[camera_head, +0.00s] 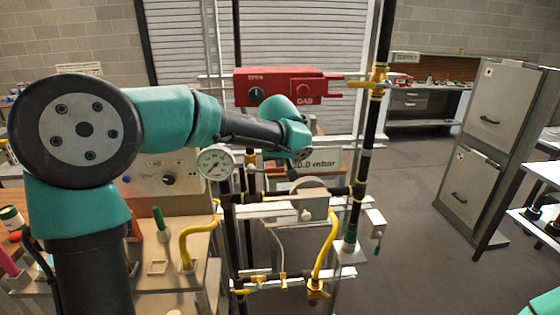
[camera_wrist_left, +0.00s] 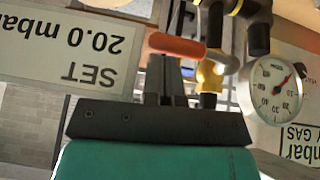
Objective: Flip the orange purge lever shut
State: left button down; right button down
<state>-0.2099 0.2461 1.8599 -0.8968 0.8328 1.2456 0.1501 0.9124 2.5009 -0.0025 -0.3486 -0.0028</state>
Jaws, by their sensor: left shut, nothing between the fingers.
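The orange purge lever (camera_wrist_left: 177,46) shows in the left wrist view as a short rounded bar lying roughly across the picture, beside a brass valve fitting (camera_wrist_left: 209,76). My left gripper (camera_wrist_left: 172,62) is shut and empty. Its dark fingers are right at the lever and overlap it in the picture; I cannot tell whether they touch. In the head view my left gripper (camera_head: 292,172) is in front of the pipework, right of the round gauge (camera_head: 215,162). The lever is not clearly visible there. My right gripper is out of view.
The gauge also shows in the left wrist view (camera_wrist_left: 277,90). A "SET 20.0 mbar" sign (camera_wrist_left: 60,52) is close to the gripper. A red GAS box (camera_head: 288,86) is above, and a black vertical pipe (camera_head: 372,125) stands to the right. Open floor lies farther right.

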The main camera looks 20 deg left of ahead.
pick_arm(q)
jog(key=v, duration=0.9)
jog(key=shift+d+r, duration=0.2)
jog(key=shift+d, duration=0.1)
jog(key=shift+w, duration=0.1)
